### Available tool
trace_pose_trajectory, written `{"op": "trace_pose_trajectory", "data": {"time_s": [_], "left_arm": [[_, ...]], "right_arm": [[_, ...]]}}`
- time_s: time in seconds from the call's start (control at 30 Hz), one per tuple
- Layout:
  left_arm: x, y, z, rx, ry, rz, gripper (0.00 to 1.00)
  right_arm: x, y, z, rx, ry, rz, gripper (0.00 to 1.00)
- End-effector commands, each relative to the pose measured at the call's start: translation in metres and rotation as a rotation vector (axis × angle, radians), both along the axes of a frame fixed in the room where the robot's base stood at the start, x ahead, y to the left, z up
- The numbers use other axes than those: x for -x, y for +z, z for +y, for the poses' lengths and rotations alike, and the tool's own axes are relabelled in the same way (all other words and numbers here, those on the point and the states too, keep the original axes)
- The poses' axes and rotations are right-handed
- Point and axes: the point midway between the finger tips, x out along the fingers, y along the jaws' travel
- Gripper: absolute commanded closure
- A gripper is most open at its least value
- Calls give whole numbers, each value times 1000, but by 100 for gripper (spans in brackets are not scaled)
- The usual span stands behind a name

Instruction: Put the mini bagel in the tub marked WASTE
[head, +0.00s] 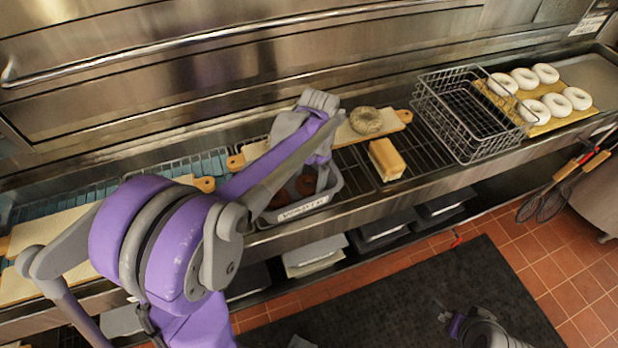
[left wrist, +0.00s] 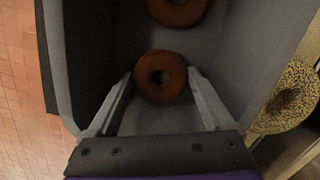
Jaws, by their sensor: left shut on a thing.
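A small brown mini bagel (left wrist: 161,75) sits between the fingers of my left gripper (left wrist: 160,92) in the left wrist view. My left gripper, shut on it, is inside a grey tub (left wrist: 95,85). A second brown bagel (left wrist: 178,10) lies further along in the tub. My left gripper (head: 323,172) reaches down there, partly hidden by my arm. My right gripper (head: 445,318) is small at the bottom right; its jaw state is unclear.
A seeded bagel (head: 366,120) lies on a wooden board right behind the tub. A yellow block (head: 386,159) and an empty wire basket (head: 468,115) stand to the right. Several white rings (head: 545,73) lie on a far board. A steel wall backs the counter.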

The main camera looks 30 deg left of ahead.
Motion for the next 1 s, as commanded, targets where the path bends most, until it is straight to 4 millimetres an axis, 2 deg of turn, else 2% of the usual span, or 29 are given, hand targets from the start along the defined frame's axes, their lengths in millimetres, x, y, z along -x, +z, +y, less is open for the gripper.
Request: {"op": "trace_pose_trajectory", "data": {"time_s": [0.07, 0.1, 0.17, 0.4, 0.53, 1.0], "left_arm": [[0, -4, 0, 0, 0, 1, 69], [0, -3, 0, 0, 0, 0, 9], [0, -3, 0, 0, 0, 0, 0], [0, -1, 0, 0, 0, 0, 0], [-1, 8, 0, 0, 0, 0, 0], [-12, 100, -4, 0, -1, 0, 0]], "right_arm": [[1, -4, 0, 0, 0, 2, 0], [1, -3, 0, 0, 0, 2, 0], [1, -3, 0, 0, 0, 2, 0], [1, -1, 0, 0, 0, 1, 0], [-1, 2, 0, 0, 0, -1, 0], [-4, 11, 0, 0, 0, -8, 0]]}}
